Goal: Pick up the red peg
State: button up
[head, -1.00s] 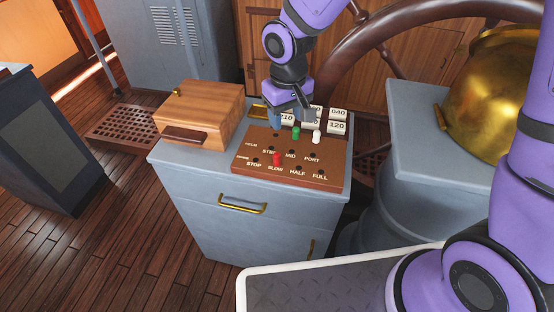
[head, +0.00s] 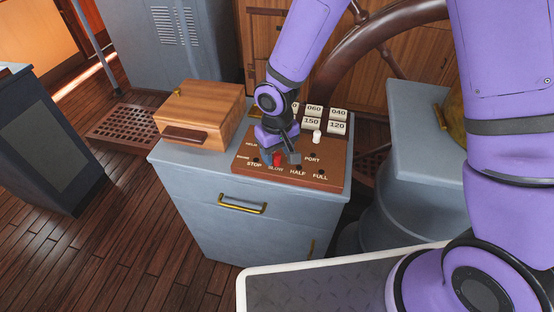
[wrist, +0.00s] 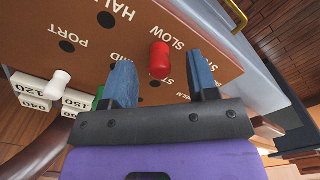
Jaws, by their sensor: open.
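The red peg (head: 277,159) stands in the SLOW hole of the brown peg board (head: 318,181) on the grey cabinet. In the wrist view the red peg (wrist: 159,61) is just ahead of the fingertips, in line with the gap between them. My gripper (head: 280,158) is open and empty above the board, close to the peg; in the wrist view its two blue fingers (wrist: 159,70) are spread apart. I cannot tell how high the tips are above the board. A white peg (head: 316,137) stands behind, and a green peg (wrist: 98,98) is partly hidden by a finger.
Number blocks (head: 313,115) sit behind the board. A wooden box (head: 200,112) stands on the cabinet to the left of the board. A ship's wheel (head: 345,60) rises behind, and a grey pedestal (head: 410,135) stands to the right.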

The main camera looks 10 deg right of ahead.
jog(key=shift+f, duration=1.15)
grip_shut()
jog(key=shift+r, duration=0.1)
